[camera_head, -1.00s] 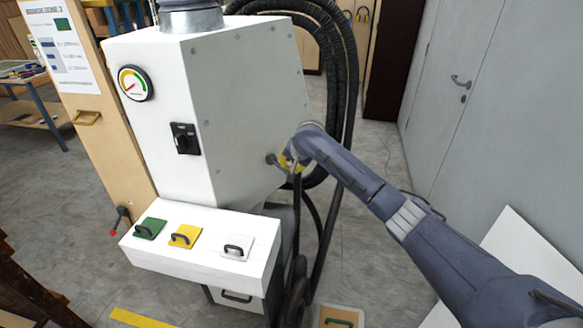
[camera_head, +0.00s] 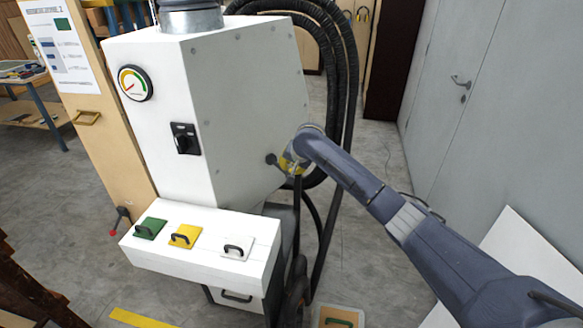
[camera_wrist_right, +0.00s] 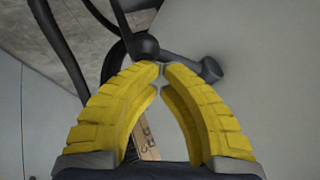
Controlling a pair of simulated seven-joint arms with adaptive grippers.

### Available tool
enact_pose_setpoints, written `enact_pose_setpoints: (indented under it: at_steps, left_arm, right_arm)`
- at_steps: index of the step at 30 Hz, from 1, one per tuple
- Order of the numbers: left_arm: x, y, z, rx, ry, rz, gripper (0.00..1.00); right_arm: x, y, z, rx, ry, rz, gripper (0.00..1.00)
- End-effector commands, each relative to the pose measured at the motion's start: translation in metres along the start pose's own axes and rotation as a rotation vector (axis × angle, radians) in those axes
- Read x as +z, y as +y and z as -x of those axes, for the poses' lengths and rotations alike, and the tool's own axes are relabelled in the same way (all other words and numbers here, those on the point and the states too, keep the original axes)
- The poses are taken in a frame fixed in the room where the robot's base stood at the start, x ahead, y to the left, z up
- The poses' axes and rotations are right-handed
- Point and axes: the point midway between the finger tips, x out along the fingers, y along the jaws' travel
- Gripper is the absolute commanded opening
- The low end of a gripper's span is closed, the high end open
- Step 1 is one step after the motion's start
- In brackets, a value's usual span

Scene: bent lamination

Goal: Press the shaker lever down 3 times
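The shaker lever (camera_head: 271,159) is a small dark lever with a rounded end on the right side wall of the white machine (camera_head: 245,100). In the right wrist view the dark lever (camera_wrist_right: 211,70) lies just past my fingertips, with a round black knob (camera_wrist_right: 146,47) beside them. My right gripper (camera_head: 289,163) is at the lever. Its yellow fingers (camera_wrist_right: 161,70) have their tips together, close to the lever bar; I cannot tell whether they touch it. Nothing shows held between them. My left gripper is not in view.
Thick black hoses (camera_head: 335,75) hang behind the machine, near my right gripper. A white ledge (camera_head: 190,262) with green, yellow and white handled plates juts from the machine's front. Grey doors (camera_head: 500,120) stand at the right. Floor between them is mostly clear.

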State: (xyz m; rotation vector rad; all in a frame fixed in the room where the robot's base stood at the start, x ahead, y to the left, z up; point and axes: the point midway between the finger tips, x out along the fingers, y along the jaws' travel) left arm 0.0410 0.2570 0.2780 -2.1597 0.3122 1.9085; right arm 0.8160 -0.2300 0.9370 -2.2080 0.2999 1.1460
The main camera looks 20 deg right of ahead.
Motion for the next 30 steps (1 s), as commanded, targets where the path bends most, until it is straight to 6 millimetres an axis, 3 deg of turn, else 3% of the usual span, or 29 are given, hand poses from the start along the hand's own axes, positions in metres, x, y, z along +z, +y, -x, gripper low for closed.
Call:
enact_pose_setpoints:
  at_steps: [15,30]
  left_arm:
    - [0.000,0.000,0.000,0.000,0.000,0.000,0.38]
    - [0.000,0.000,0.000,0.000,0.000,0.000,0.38]
  right_arm:
    - [0.001,0.000,0.000,0.002,-0.001,0.000,0.00]
    - [-0.010,-0.010,0.019,0.000,0.000,0.000,0.00]
